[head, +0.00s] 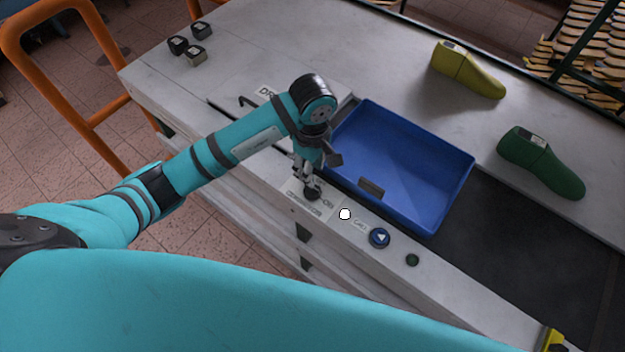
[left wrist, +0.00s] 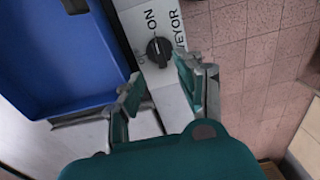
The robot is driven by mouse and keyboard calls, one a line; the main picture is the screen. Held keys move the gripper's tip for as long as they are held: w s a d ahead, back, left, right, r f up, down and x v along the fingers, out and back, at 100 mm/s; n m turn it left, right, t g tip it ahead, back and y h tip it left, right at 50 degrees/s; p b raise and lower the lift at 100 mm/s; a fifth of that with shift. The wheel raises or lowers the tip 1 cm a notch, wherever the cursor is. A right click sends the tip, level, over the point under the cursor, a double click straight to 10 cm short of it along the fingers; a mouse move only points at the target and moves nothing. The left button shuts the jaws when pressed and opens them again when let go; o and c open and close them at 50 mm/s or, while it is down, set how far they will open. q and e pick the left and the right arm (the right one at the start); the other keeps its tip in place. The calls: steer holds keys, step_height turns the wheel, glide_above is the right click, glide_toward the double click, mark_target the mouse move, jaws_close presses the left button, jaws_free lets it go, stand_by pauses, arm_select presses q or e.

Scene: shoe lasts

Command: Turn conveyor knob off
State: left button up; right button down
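The conveyor knob (left wrist: 158,50) is a round black knob on a light panel strip, with "ON" and a partly hidden "OF.." printed beside it and "VEYOR" along its edge. I cannot tell for sure which label it points at. In the head view the dark knob (head: 312,194) lies just below my left gripper (head: 308,172). In the left wrist view my left gripper (left wrist: 160,73) is open, its two fingers apart, with the knob just beyond the tips and between their lines. The fingers do not visibly touch it. My right gripper is out of view.
A blue bin (head: 450,190) stands beside the panel on the dark conveyor belt (head: 500,240). Yellow (head: 466,70) and green (head: 541,163) shoe lasts stand farther right.

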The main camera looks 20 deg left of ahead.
mark_target(312, 189)
arm_select(q)
step_height(312, 189, down, 8)
steer(key=shift+r+p, duration=0.15)
steer(key=shift+p, duration=0.7)
steer(key=shift+c, duration=0.3)
jaws_close()
